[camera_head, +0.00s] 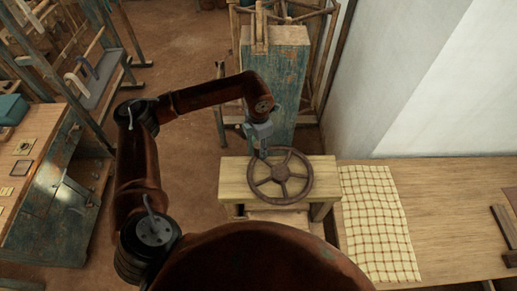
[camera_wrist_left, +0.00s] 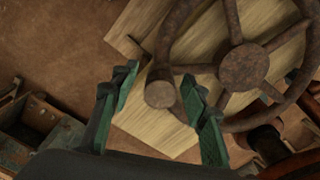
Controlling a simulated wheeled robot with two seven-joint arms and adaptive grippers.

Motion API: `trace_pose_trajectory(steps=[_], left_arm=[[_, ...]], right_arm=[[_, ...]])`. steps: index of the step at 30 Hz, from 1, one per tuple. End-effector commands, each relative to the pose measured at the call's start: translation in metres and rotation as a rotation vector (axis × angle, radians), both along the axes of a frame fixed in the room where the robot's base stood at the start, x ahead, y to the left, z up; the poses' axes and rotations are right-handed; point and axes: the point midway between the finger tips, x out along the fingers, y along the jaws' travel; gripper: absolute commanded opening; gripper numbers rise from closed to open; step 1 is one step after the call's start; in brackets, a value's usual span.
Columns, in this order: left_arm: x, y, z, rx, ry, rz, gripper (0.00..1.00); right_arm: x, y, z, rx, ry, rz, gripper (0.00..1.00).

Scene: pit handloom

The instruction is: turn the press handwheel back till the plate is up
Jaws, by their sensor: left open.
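The press handwheel (camera_head: 280,177) is a rusty brown spoked wheel lying flat above the pale wooden press frame (camera_head: 232,181). In the left wrist view the handwheel (camera_wrist_left: 243,67) fills the upper right, and its round handle knob (camera_wrist_left: 160,94) stands up at the rim. My left gripper (camera_head: 263,154) is at the wheel's far left rim. In the wrist view its green fingers (camera_wrist_left: 160,80) are open, one on each side of the knob, with a gap visible on the left. The plate cannot be made out clearly under the frame. My right gripper is in neither view.
A table with a checked cloth (camera_head: 380,223) stands right of the press. A worn blue-green cabinet (camera_head: 275,75) stands behind it. A bench (camera_head: 45,175) with small items is at the left. Open floor (camera_head: 190,190) lies between bench and press.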

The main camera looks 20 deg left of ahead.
Motion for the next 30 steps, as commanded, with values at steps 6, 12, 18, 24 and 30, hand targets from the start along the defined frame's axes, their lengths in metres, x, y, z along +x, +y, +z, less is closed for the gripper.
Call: trace_pose_trajectory(steps=[6, 12, 18, 24, 30], left_arm=[[0.0, 0.0, -0.019, -0.001, 0.001, 0.002, 0.42], [-0.001, 0.001, -0.021, -0.001, 0.0, 0.003, 0.42], [-0.001, 0.001, -0.021, -0.002, 0.0, 0.003, 0.34], [-0.001, 0.001, -0.021, -0.001, 0.0, 0.003, 0.2], [-0.001, 0.002, -0.021, -0.001, -0.001, 0.004, 0.07]], right_arm=[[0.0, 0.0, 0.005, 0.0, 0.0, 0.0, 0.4], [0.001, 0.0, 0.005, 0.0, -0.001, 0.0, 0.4], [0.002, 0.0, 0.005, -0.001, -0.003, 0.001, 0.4], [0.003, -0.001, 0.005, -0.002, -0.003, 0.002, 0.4], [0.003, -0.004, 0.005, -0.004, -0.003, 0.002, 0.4]])
